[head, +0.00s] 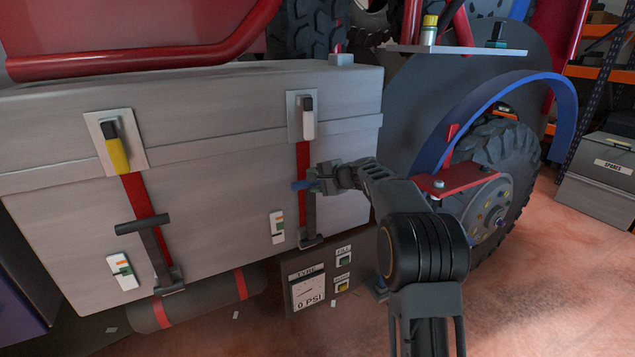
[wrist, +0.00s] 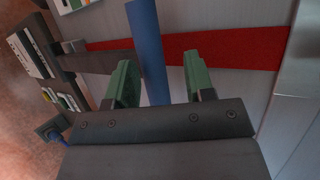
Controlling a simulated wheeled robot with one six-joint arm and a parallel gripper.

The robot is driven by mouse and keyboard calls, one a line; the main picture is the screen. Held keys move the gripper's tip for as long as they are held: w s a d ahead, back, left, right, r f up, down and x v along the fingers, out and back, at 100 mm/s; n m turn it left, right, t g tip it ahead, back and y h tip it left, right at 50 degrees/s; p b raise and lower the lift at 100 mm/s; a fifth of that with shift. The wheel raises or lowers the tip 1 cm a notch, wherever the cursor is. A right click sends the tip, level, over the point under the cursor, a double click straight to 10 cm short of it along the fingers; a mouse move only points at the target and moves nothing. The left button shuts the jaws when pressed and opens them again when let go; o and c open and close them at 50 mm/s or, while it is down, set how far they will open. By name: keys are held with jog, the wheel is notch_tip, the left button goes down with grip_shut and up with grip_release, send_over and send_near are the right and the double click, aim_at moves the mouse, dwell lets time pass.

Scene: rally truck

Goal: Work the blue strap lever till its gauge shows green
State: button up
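The blue strap lever (head: 300,185) crosses the red strap on the right of the grey box's front in the head view. In the wrist view its blue bar (wrist: 148,45) runs between the green-padded fingers of my gripper (wrist: 162,82). The bar is nearer the left finger, with a clear gap to the right one. My gripper (head: 315,180) is open around the bar. The strap's small white gauge (head: 277,227) with coloured bands is left of the lever's base; its pointer is too small to read surely.
A second red strap with a black-handled lever (head: 143,223) and its own gauge (head: 121,271) is at left. Below are a tyre panel (head: 307,291) reading 0 PSI and a grey cylinder (head: 200,301). A wheel (head: 492,200) and red plate (head: 447,183) stand right of my arm.

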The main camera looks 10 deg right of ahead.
jog(key=shift+o, duration=0.6)
jog(key=shift+a+f, duration=0.15)
jog(key=shift+f, duration=0.35)
jog(key=shift+w+f, duration=0.1)
jog(key=b+v, duration=0.3)
jog(key=v, duration=1.1)
jog(key=shift+r+b, duration=0.35)
jog(key=shift+b, duration=0.05)
